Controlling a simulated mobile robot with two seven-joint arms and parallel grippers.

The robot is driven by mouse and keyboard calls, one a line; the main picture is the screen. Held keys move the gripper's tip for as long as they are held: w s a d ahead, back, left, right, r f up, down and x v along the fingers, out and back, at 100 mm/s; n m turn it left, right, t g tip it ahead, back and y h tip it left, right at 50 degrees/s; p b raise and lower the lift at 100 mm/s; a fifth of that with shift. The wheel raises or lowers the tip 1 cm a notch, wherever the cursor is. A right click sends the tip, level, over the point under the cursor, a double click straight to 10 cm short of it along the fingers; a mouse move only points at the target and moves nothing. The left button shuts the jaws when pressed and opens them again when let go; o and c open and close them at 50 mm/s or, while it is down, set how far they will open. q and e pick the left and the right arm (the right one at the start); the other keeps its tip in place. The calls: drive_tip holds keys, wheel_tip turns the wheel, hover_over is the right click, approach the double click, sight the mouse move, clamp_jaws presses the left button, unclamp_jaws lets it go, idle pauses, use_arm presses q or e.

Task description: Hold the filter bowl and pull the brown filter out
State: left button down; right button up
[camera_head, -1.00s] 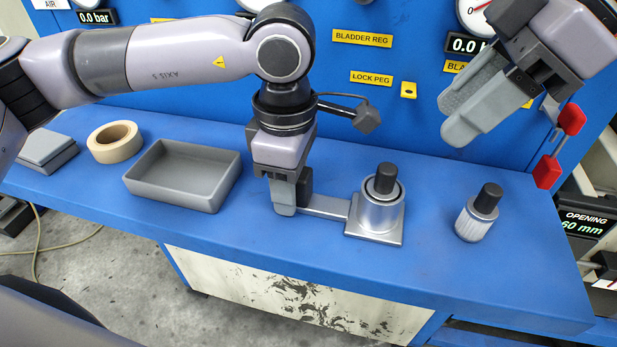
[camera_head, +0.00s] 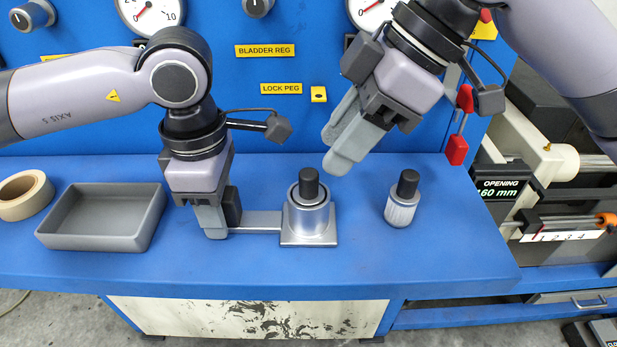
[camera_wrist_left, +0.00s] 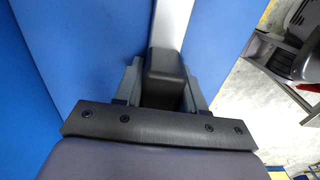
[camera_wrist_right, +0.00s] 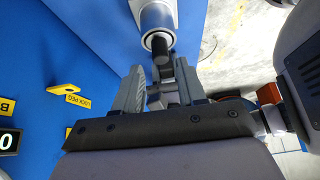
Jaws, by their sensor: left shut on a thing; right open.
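The filter bowl (camera_head: 309,222) is a silver metal cup on a square plate, with a flat metal handle running left. A filter with a black knob (camera_head: 309,182) sits in it; its body is hidden, so no brown shows. My left gripper (camera_head: 215,228) is shut on the black grip at the handle's end; this grip (camera_wrist_left: 166,75) fills the jaws in the left wrist view. My right gripper (camera_head: 342,145) is open and empty, tilted, above and right of the bowl. In the right wrist view the knob (camera_wrist_right: 160,47) lies beyond the fingertips, apart from them.
A white pleated filter with a black cap (camera_head: 402,203) stands right of the bowl. An empty grey tray (camera_head: 102,242) and a tape roll (camera_head: 24,195) are at the left. The blue panel (camera_head: 285,125) rises behind. The bench front is clear.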

sight(316, 173)
drive_tip(key=shift+x, duration=2.85)
clamp_jaws()
